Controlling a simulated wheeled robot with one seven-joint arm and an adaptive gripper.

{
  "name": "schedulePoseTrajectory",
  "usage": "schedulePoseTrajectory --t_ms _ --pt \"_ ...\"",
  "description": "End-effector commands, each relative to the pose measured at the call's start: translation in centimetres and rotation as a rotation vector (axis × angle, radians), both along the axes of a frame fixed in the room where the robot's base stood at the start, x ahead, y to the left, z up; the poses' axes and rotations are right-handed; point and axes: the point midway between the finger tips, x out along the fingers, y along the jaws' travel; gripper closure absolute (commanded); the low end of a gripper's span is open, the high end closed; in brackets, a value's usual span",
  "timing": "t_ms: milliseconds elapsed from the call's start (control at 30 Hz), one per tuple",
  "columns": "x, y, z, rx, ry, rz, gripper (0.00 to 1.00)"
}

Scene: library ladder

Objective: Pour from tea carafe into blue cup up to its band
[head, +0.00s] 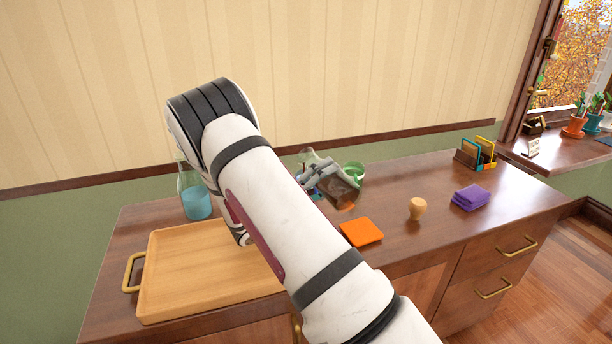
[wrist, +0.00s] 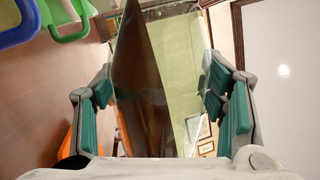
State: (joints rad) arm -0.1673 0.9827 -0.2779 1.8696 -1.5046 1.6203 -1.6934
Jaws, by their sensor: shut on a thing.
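My gripper (head: 326,176) is shut on the glass tea carafe (head: 346,188) above the back of the desk. The carafe is strongly tilted, with brown tea in its lower part. In the wrist view the carafe (wrist: 150,85) stands between the teal finger pads, the tea's surface slanting across the glass. The blue cup (wrist: 14,28) shows only as a blue rim or handle at the top left corner of the wrist view. Its band and contents are hidden. In the head view my gripper and arm cover most of that area. I see no clear stream of tea.
A green cup (head: 357,170) stands just behind the carafe. An orange coaster (head: 361,232), a tan wooden piece (head: 417,208), a purple cloth (head: 470,198) and a card rack (head: 475,156) lie to the right. A wooden tray (head: 195,275) and a teal-filled bottle (head: 195,200) are left.

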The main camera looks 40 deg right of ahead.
Motion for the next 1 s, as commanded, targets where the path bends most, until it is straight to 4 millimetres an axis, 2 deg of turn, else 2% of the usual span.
schedulePoseTrajectory --t_ms 1000 --pt "0.18 -0.02 0.21 -0.003 0.03 -0.001 0.96"
